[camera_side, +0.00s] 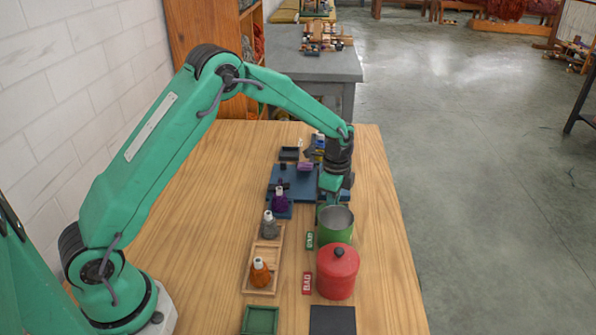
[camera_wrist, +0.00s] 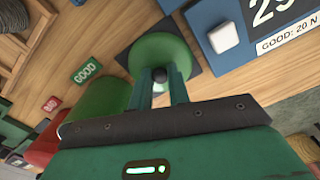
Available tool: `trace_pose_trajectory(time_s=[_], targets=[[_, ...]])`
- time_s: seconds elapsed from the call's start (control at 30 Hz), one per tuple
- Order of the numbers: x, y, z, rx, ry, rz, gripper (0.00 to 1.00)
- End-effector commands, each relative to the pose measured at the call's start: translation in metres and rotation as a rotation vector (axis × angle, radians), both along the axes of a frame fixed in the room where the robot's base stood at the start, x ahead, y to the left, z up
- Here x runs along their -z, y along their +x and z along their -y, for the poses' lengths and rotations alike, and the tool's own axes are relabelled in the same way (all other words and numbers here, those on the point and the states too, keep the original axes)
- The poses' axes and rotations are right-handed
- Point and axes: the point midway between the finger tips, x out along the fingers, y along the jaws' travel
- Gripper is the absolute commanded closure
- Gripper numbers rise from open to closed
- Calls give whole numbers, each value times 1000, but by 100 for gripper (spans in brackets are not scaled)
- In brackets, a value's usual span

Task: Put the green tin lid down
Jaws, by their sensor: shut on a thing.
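The green tin lid (camera_wrist: 152,46) is a round green disc with a dark knob (camera_wrist: 158,73), seen in the wrist view. My gripper (camera_wrist: 160,82) is shut on the knob. The lid is over a dark square pad (camera_wrist: 187,58); whether it touches the pad I cannot tell. The open green tin (camera_side: 336,219) stands beside it, in front of my gripper (camera_side: 333,201) in the side view, and also shows in the wrist view (camera_wrist: 98,98). In the side view the lid is largely hidden behind the tin and gripper.
A red lidded tin (camera_side: 338,274) stands nearer the camera. A GOOD label (camera_side: 310,241) and a BAD label (camera_side: 307,284) lie beside the tins. A wooden tray (camera_side: 247,276) holds bottles. A green tray (camera_side: 260,320) and a dark pad (camera_side: 332,321) are at the front.

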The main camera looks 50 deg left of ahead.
Motion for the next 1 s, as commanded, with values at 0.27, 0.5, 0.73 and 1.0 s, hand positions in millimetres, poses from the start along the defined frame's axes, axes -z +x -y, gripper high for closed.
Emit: trace_pose_trajectory(time_s=[0.27, 0.5, 0.73, 1.0], targets=[[2, 0, 0, 0, 0, 0, 60], [1, 0, 0, 0, 0, 0, 60], [-8, 0, 0, 0, 0, 1, 60], [-42, 1, 0, 0, 0, 2, 60]])
